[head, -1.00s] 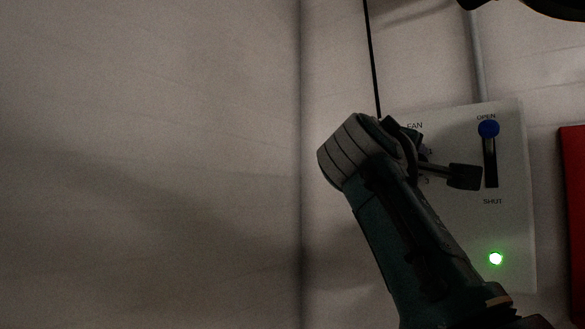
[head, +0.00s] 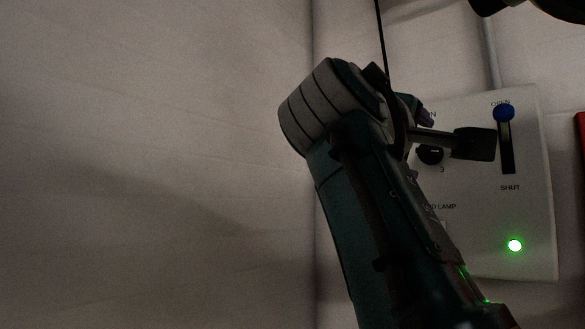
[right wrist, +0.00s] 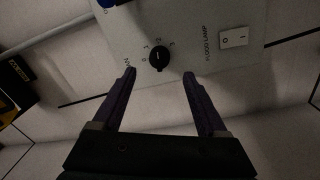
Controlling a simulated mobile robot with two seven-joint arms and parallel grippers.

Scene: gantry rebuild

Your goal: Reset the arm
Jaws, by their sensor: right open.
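My right arm reaches up across the head view. Its gripper (head: 425,112) is partly hidden behind its own wrist, with a purple finger showing in front of a white control panel (head: 535,200). In the right wrist view the gripper (right wrist: 159,72) is open and empty. Its two purple fingers stand apart on either side below the black fan knob (right wrist: 159,59); whether they touch the panel cannot be told. My left gripper is not in view.
The panel has a blue slider knob (head: 504,112) at OPEN, a lit green lamp (head: 514,245) and a white flood lamp switch (right wrist: 234,38). A red object (head: 580,150) is at the right edge. A pale wall (head: 150,150) fills the left, clear.

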